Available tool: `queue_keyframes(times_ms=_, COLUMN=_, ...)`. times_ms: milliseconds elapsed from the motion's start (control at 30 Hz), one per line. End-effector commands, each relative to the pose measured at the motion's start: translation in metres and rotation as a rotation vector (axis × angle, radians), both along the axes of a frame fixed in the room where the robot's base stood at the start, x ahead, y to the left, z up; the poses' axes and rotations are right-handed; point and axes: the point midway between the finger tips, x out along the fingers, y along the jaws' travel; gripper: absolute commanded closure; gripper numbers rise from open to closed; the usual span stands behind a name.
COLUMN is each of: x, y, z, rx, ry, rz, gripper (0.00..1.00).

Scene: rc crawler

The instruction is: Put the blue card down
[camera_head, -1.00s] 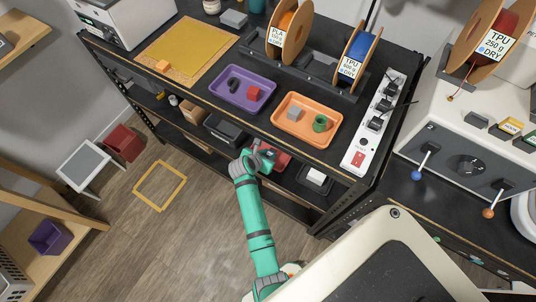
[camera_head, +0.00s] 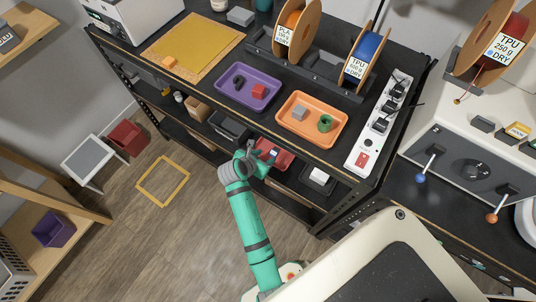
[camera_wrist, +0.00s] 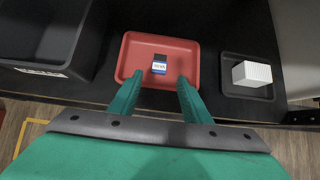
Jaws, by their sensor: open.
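The blue card (camera_wrist: 159,64), small and dark blue with a white label, lies flat in the red tray (camera_wrist: 195,48) on the lower shelf. The red tray also shows in the head view (camera_head: 284,162), partly behind my arm. My gripper (camera_wrist: 158,81) is open and empty. In the wrist view its two green fingers reach over the near edge of the tray, one on each side below the card and apart from it. In the head view my gripper (camera_head: 247,148) is at the front of the lower shelf, left of the red tray.
A black bin (camera_wrist: 40,35) stands left of the red tray. A dark tray with a white block (camera_wrist: 251,73) stands to its right. Above is the worktop with a purple tray (camera_head: 230,98), an orange tray (camera_head: 300,132) and a power strip (camera_head: 368,150).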

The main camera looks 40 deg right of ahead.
Motion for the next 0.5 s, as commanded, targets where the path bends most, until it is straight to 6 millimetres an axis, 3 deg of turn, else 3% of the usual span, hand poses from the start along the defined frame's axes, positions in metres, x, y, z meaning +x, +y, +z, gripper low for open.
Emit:
queue_keyframes(times_ms=200, x=-0.006, y=0.019, z=0.021, rx=0.0, ry=-0.001, rz=0.005, gripper=0.56)
queue_keyframes(times_ms=500, x=-0.008, y=0.025, z=0.025, rx=0.002, ry=-0.001, rz=0.006, gripper=0.56)
